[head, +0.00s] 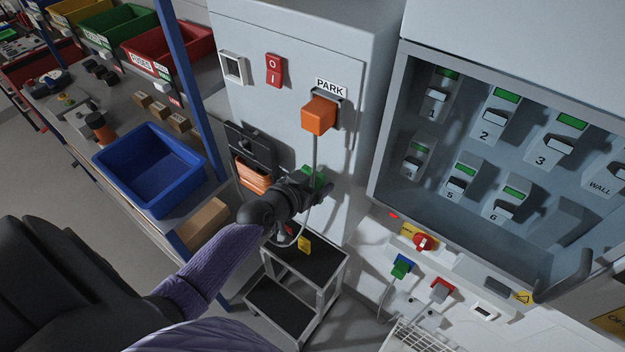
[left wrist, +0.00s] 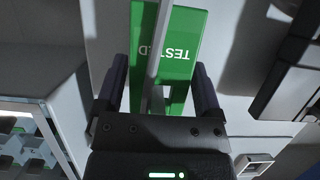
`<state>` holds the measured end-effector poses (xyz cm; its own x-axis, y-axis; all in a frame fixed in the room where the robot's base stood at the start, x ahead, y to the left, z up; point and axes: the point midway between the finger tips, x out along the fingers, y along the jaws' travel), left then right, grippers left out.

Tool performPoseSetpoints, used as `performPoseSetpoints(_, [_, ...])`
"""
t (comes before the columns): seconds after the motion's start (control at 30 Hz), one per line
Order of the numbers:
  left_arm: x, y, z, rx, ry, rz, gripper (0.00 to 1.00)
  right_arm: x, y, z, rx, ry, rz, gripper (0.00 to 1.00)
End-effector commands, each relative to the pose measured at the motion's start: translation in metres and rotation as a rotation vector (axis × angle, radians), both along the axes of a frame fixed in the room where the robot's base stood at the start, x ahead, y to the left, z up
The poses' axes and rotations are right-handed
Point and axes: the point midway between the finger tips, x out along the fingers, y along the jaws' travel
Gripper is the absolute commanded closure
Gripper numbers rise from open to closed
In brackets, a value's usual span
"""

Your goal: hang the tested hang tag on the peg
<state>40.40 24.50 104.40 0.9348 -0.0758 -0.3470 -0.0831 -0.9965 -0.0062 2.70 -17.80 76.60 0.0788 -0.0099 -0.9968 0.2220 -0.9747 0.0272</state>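The green tag (head: 313,178) is at the front of the grey cabinet, below the orange plug, partly hidden behind my left gripper (head: 318,196). In the left wrist view the tag (left wrist: 178,45) reads "TESTED", upside down. Its narrower lower part lies between the fingers of my left gripper (left wrist: 160,90). The fingers stand wide apart, with a visible gap beside the tag on the left. A grey cable crosses in front of the tag. I cannot make out a peg or what holds the tag. My right gripper is not in view.
The orange plug (head: 319,115) sits under the PARK label, its cable hanging past my gripper. A black holder with orange items (head: 253,175) is left of the gripper. A yellow tag (head: 304,243) hangs below, above a step stool (head: 305,270). An open numbered switch cabinet (head: 385,150) is right.

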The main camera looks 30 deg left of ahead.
Motion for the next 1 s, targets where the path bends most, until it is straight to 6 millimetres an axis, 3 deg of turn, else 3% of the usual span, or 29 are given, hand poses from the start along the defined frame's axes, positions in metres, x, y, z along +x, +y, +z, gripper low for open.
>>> performPoseSetpoints(0.33, [-0.005, 0.001, 0.002, 0.001, 0.001, 0.000, 0.00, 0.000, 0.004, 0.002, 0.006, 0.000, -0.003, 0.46])
performPoseSetpoints(0.7, [-0.077, 0.006, 0.029, 0.002, 0.003, -0.001, 0.00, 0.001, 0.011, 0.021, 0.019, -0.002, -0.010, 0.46])
performPoseSetpoints(0.93, [-0.093, 0.007, 0.035, 0.000, 0.000, 0.000, 0.00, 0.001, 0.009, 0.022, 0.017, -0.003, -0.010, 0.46])
performPoseSetpoints(1.0, [-0.094, 0.008, 0.027, 0.000, 0.012, 0.004, 0.00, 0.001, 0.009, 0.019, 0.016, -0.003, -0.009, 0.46])
